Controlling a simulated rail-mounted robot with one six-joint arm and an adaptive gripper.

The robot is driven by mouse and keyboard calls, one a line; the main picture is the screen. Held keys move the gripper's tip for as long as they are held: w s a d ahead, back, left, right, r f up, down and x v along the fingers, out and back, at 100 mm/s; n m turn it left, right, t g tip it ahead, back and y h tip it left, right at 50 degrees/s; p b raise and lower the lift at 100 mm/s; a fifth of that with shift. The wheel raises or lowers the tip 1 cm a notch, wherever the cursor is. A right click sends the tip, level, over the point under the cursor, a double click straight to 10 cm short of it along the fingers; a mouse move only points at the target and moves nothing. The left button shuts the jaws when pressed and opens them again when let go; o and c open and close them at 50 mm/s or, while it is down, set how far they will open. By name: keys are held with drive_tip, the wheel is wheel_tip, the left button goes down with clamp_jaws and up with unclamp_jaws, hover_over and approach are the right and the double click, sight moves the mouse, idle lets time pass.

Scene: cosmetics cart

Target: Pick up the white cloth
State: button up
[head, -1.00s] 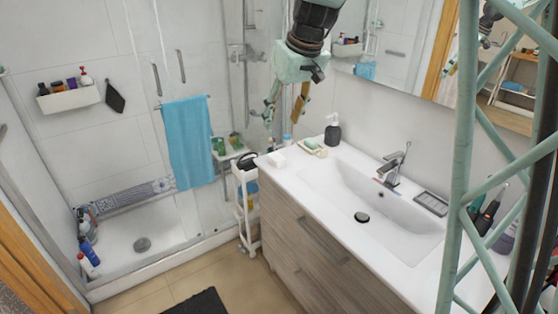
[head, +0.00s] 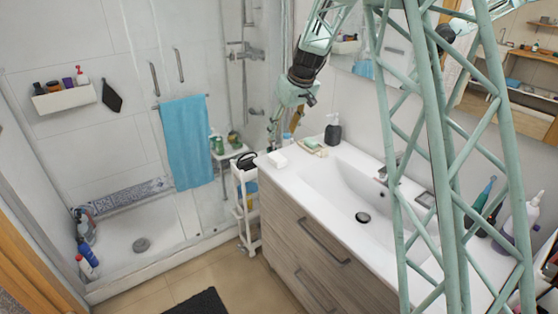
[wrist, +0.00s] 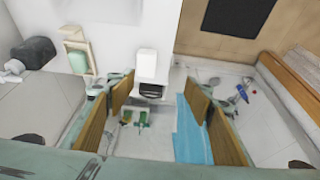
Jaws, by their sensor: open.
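A small white folded-looking item (head: 277,160), seemingly the white cloth, lies on the near left corner of the washbasin counter; it is too small to be sure. In the wrist view a white block (wrist: 147,65) shows ahead between the fingers, and I cannot tell whether it is the same item. My gripper (head: 284,128) points down above the far left end of the counter, beyond the white item. It is open and empty, with its two brown-faced fingers (wrist: 160,92) wide apart in the wrist view.
A green soap in a dish (head: 313,146) and a dark soap dispenser (head: 333,132) stand near the gripper. A white slim cart (head: 247,205) with a black object on top is beside the counter. Green bottles (head: 219,145) and a blue towel (head: 188,143) are in the shower.

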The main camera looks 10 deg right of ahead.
approach(277, 157)
wheel_tip(277, 157, up, 3)
drive_tip(key=d, duration=0.1)
drive_tip(key=shift+s+r, duration=0.2)
drive_tip(key=shift+s, duration=0.3)
drive_tip(key=shift+f, duration=0.1)
drive_tip(key=shift+x, duration=4.2)
drive_tip(key=shift+f, duration=0.15)
drive_tip(key=shift+x, duration=2.5)
drive_tip(key=shift+a, duration=0.15)
drive_tip(key=c, duration=0.9)
